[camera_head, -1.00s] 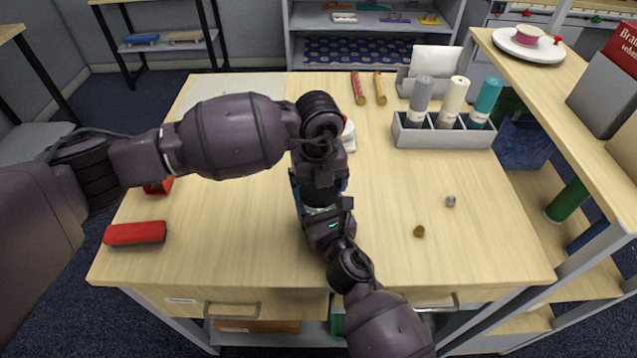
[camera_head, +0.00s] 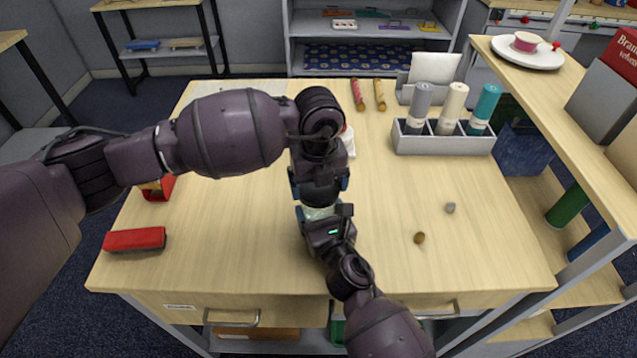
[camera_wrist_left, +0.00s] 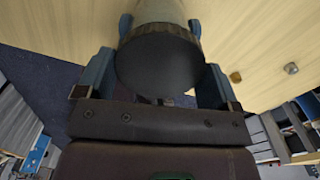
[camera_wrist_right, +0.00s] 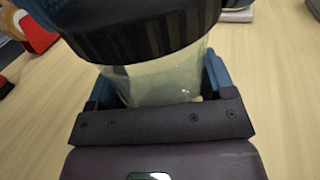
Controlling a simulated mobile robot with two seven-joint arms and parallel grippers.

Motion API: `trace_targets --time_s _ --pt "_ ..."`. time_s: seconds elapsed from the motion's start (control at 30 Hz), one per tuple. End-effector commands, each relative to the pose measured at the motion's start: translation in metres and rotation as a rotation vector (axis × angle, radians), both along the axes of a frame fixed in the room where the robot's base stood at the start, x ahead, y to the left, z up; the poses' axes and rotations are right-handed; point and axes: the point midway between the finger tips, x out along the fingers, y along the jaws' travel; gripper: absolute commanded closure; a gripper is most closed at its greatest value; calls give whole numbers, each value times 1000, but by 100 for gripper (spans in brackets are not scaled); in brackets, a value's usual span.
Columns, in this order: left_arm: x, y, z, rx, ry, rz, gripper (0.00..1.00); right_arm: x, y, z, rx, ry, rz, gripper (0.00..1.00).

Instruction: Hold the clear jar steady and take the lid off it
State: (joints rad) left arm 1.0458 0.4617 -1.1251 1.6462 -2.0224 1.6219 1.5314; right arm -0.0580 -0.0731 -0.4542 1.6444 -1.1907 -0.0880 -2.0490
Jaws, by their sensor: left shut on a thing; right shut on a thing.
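The clear jar (camera_head: 318,213) is upright near the middle of the table, partly hidden by my grippers. My right gripper (camera_head: 324,222) is shut around its body from the front; the pale, see-through wall (camera_wrist_right: 155,84) shows between its fingers in the right wrist view. The black ribbed lid (camera_wrist_right: 130,35) is directly above the jar. My left gripper (camera_head: 320,192) comes from above and is shut on the lid, whose dark round top (camera_wrist_left: 160,68) lies between the blue fingers in the left wrist view. I cannot tell whether lid and jar still touch.
A grey divided holder (camera_head: 445,146) with rolled cloths stands at the back right. Two small lumps, one brown (camera_head: 419,238) and one grey (camera_head: 451,208), lie to the right. A red brush-like block (camera_head: 134,240) lies at the left. The table's front right is mostly clear.

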Motion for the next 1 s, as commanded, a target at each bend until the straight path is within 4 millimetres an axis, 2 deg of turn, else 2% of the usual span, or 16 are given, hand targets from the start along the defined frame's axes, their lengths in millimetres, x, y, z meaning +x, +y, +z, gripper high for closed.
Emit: trace_targets --time_s 0.17,0.5,0.73,0.77,0.9,1.0 --pt "0 0 4 -1 -1 0 41 0 0 0 0 0 0 90" --pt "0 0 38 -1 -1 0 41 0 0 0 0 0 0 90" --pt "0 0 40 0 0 0 41 0 0 0 0 0 0 90" --pt "0 0 40 0 0 0 41 0 0 0 0 0 0 22" --pt "0 0 40 0 0 0 41 0 0 0 0 0 0 1" --pt "0 0 40 0 0 0 41 0 0 0 0 0 0 0"
